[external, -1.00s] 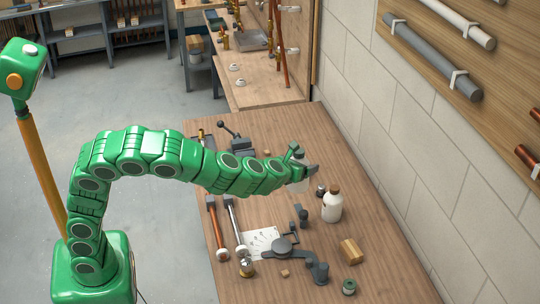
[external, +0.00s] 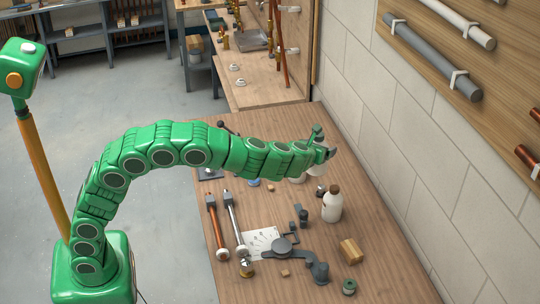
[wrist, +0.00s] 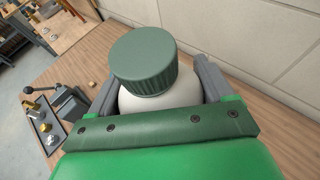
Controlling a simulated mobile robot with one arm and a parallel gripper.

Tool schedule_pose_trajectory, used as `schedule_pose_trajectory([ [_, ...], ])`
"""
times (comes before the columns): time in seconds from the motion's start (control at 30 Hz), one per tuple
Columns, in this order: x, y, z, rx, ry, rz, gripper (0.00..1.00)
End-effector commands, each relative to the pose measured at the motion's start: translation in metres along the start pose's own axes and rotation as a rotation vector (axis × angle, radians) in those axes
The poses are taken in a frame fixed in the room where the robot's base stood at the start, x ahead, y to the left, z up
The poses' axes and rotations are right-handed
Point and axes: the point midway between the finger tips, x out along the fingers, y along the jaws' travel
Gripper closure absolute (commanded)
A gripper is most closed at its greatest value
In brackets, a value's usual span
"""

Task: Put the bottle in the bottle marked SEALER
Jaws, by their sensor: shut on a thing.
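My gripper (external: 320,148) is raised over the far part of the workbench, at the end of my green arm. In the wrist view, a white bottle with a ribbed green cap (wrist: 145,62) sits upright between the two grey fingers, and my gripper is shut on it. In the external view the held bottle is mostly hidden by the gripper. A white bottle with a brown cap (external: 332,206) stands upright on the bench, below and apart from my gripper. I can read no SEALER marking on either bottle. A white object (external: 297,179) shows partly below the arm; I cannot tell what it is.
On the bench (external: 385,262) are a wooden block (external: 351,251), a green-topped spool (external: 349,287), a dark grey tool (external: 290,246), a paper sheet (external: 262,241) and two long-handled tools (external: 233,220). A block wall stands on the right.

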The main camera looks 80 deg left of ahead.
Motion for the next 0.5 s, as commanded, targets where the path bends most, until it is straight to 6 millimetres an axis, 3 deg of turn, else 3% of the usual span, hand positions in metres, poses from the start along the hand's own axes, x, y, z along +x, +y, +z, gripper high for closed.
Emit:
schedule_pose_trajectory([
  [0.27, 0.027, -0.019, -0.004, 0.0, 0.0, 0.002, 0.75],
  [0.5, 0.05, -0.032, -0.022, 0.001, 0.001, 0.002, 0.75],
])
